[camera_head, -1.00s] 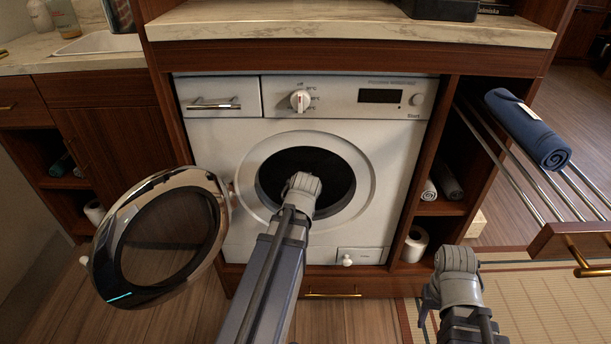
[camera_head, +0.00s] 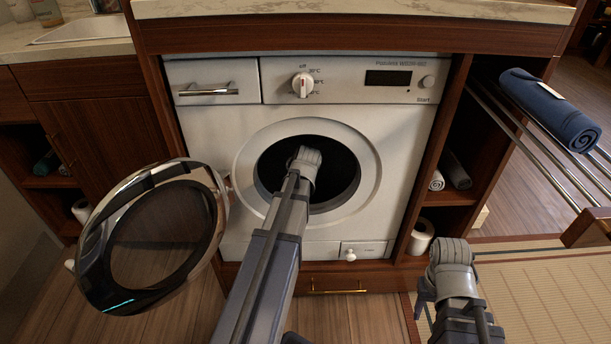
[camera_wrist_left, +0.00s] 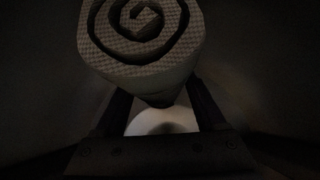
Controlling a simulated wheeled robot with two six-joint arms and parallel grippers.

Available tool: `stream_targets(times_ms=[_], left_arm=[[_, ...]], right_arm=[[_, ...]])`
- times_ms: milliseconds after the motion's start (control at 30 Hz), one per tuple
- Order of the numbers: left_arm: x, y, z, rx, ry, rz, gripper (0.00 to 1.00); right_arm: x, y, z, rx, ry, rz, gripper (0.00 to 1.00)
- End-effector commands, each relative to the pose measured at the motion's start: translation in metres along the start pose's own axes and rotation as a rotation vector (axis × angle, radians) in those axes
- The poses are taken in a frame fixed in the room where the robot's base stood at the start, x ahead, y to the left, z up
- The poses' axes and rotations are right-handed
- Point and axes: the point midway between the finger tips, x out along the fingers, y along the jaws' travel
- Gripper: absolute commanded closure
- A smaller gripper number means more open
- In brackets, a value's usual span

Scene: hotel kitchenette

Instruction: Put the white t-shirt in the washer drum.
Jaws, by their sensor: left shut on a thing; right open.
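The washer (camera_head: 215,165) stands ahead with its round door (camera_head: 92,245) swung open to the left. Its drum (camera_head: 340,180) is dark inside. My left arm reaches into the drum opening, so the left gripper is hidden in the head view. In the dark left wrist view, my left gripper (camera_wrist_left: 160,100) is shut on a pale, textured rolled cloth (camera_wrist_left: 145,55), seemingly the white t-shirt, with its spiral end showing. My right gripper (camera_head: 422,300) is open and empty, low in front of the cabinet, right of the washer.
A navy roll (camera_head: 550,110) lies on a pulled-out metal rack at the right. Grey rolls (camera_head: 457,172) and a white paper roll (camera_head: 421,236) sit in the shelves beside the washer. A countertop (camera_head: 350,10) runs above. Floor in front is clear.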

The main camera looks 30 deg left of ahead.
Motion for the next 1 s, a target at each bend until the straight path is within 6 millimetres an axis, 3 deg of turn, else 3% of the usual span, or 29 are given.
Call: stream_targets(times_ms=[300,733,767,1000], left_arm=[[0.023,0.0,0.026,-0.001,0.0,-0.003,1.0],[0.025,0.0,0.029,-0.002,0.001,-0.003,1.0],[0.024,0.0,0.027,-0.002,0.0,-0.003,0.25],[0.024,0.0,0.027,-0.003,0.0,-0.003,0.0]], right_arm=[[0.035,-0.004,-0.002,0.0,0.002,0.0,0.5],[0.038,-0.004,-0.003,0.0,0.002,0.0,0.5],[0.036,-0.004,-0.002,0.0,0.002,0.0,0.5],[0.036,-0.004,-0.002,0.0,0.002,0.0,0.5]])
